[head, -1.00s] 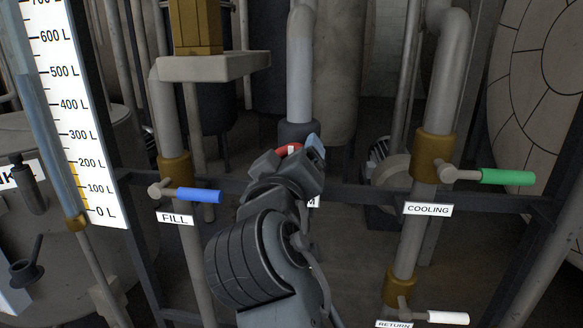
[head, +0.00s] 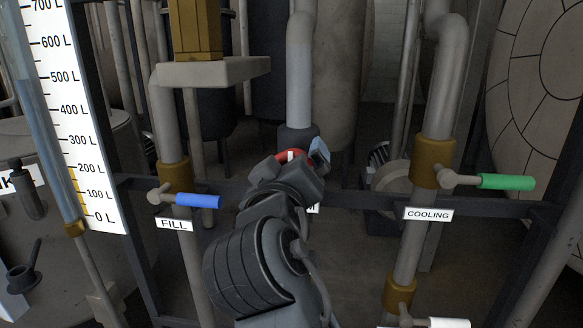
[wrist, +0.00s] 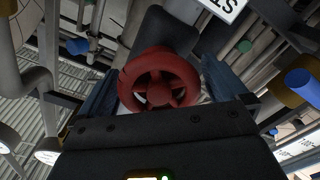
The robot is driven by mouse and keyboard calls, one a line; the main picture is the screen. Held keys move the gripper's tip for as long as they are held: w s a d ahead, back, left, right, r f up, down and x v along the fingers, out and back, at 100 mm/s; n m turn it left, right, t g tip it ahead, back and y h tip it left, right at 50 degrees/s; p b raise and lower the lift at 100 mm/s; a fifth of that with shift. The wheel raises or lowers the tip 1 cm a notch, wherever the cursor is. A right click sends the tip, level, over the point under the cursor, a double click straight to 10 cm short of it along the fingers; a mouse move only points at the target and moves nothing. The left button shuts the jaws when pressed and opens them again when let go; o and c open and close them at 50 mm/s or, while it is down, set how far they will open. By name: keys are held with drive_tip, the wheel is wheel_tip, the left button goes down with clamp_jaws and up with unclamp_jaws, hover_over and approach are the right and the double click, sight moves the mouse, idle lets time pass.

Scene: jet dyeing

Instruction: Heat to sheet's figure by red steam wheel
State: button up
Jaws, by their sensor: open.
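The red steam wheel (wrist: 160,88) sits between the two fingers of my gripper (wrist: 158,92) in the wrist view. The fingers are apart, one on each side of the wheel, and I cannot tell whether they touch its rim. In the head view only a red arc of the wheel (head: 291,156) with a white mark shows behind my gripper (head: 303,160). Its label (head: 314,208) is mostly hidden by my arm. The sheet with the figure cannot be made out.
A blue FILL lever (head: 198,201) is left of my arm, and a green COOLING lever (head: 507,182) is to the right. A white-handled lever (head: 449,323) is below that. A litre scale (head: 75,110) stands at the left. A dark rail (head: 375,199) crosses behind my arm.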

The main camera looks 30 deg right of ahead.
drive_tip(key=v, duration=0.7)
drive_tip(key=shift+s+a, duration=0.2)
drive_tip(key=shift+s, duration=0.1)
drive_tip(key=shift+f, duration=0.1)
drive_tip(key=s+d+f+n+y+p, duration=0.1)
drive_tip(key=s+f+n+y+p, duration=0.15)
drive_tip(key=s+f+y, duration=0.45)
drive_tip(key=s+f+n+y+p, duration=0.25)
drive_tip(key=s+f, duration=0.25)
drive_tip(key=f, duration=0.5)
drive_tip(key=s+d+r+m+p, duration=0.1)
drive_tip(key=s+r+m, duration=0.1)
drive_tip(key=s, duration=0.9)
drive_tip(key=s+d+r+m+y+p, duration=0.1)
drive_tip(key=s+d+r+m+p, duration=0.1)
drive_tip(key=s, duration=1)
drive_tip(key=shift+d+r+m+p, duration=0.15)
drive_tip(key=shift+r+m+p, duration=0.2)
drive_tip(key=shift+m, duration=0.35)
drive_tip(key=shift+w, duration=0.1)
